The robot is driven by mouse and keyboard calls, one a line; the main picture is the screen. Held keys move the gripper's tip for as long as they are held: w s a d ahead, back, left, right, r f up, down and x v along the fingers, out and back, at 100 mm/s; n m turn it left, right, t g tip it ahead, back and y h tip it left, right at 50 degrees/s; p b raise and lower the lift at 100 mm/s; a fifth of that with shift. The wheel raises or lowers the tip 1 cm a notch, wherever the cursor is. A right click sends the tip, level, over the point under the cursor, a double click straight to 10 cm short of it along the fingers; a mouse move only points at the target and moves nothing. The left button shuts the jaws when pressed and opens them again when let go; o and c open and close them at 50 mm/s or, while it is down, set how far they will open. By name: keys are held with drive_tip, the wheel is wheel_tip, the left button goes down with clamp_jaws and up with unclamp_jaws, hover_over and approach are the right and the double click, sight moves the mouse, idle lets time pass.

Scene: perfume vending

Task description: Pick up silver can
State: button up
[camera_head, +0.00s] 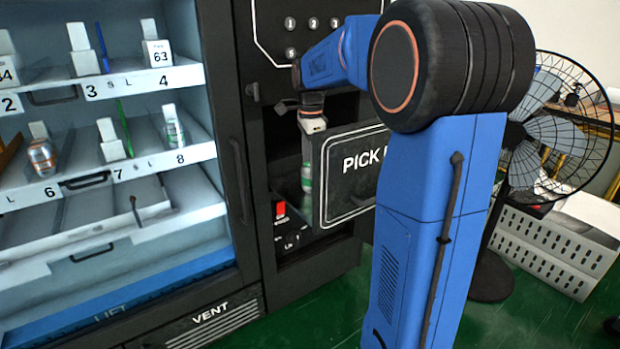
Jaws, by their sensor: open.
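A narrow silver can with green bands (307,180) stands upright in the dark pick-up opening of the vending machine. It is partly hidden by the "PICK" panel edge and the end of my arm. My gripper (312,124) points down into the opening, just above the can. It is open; its fingertips are small and hard to make out, and I cannot tell whether they touch the can. Another silver and green can (173,127) stands on the shelf by number 8. An orange and silver can (41,157) stands by number 6.
The black "PICK" panel (350,175) is close to the right of my gripper. The vending shelves (130,158) are at left. A black fan (560,130) and a white perforated crate (555,250) stand at right.

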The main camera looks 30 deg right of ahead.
sight(307, 184)
wheel_tip(307, 184, down, 4)
drive_tip(key=shift+w+f, duration=0.1)
drive_tip(key=shift+w, duration=0.05)
drive_tip(key=c, duration=1.3)
drive_tip(key=shift+o, duration=0.2)
